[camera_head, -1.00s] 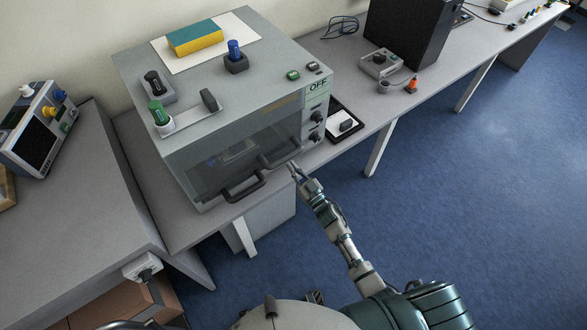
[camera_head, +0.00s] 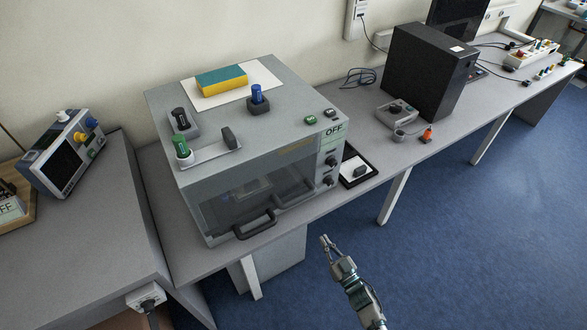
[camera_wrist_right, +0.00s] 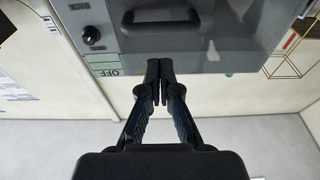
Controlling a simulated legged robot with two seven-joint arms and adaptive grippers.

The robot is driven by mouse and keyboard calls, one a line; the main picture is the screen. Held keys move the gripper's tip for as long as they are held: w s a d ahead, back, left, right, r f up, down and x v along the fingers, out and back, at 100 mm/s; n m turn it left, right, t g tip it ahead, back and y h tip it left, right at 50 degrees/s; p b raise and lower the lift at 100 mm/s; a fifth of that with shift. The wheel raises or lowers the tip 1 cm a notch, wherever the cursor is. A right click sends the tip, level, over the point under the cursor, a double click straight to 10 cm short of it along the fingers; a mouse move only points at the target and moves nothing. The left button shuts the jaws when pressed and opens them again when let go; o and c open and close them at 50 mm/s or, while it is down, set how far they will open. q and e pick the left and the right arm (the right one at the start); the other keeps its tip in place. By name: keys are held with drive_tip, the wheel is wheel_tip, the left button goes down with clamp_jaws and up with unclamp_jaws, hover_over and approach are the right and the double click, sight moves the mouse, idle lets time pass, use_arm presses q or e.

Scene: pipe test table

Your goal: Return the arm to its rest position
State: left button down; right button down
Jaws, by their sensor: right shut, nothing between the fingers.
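My right gripper (camera_head: 326,241) is shut and empty, held in the air in front of the table edge, right of and below the grey box (camera_head: 250,149) in the head view. Its shut fingers also show in the wrist view (camera_wrist_right: 160,70), with the box front (camera_wrist_right: 210,50) beyond them, upside down. The fingers appear apart from the box. The box has a see-through front with a dark handle (camera_head: 255,225) low on it, and an OFF label (camera_head: 334,130) above knobs at its right. My left gripper is not in view.
A sponge (camera_head: 221,80) and knobbed fixtures sit on the box. A small tray (camera_head: 359,168) and a black cabinet (camera_head: 430,70) stand to its right. A meter (camera_head: 64,155) stands on the left table. Blue floor (camera_head: 470,250) lies open at the right.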

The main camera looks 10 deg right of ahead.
drive_tip(key=s+d+f+m+g+h, duration=0.1)
drive_tip(key=s+f+g+h, duration=0.15)
drive_tip(key=f, duration=0.65)
drive_tip(key=s+d+f+m+g+h, duration=0.1)
drive_tip(key=s+f+g, duration=0.25)
drive_tip(key=f, duration=0.45)
drive_tip(key=s+d+f+g+h, duration=0.2)
drive_tip(key=s+f, duration=0.1)
drive_tip(key=f, duration=0.6)
drive_tip(key=s+f+g, duration=0.3)
drive_tip(key=s+f, duration=0.2)
drive_tip(key=s, duration=0.4)
drive_tip(key=s+f+g+h, duration=0.1)
drive_tip(key=s+f+g, duration=0.2)
drive_tip(key=s+f, duration=0.3)
drive_tip(key=s+a+f+g, duration=0.1)
drive_tip(key=s+f+g, duration=0.2)
drive_tip(key=s, duration=0.9)
wheel_tip(320, 180, down, 3)
drive_tip(key=shift+f+g, duration=0.1)
drive_tip(key=shift+g, duration=0.2)
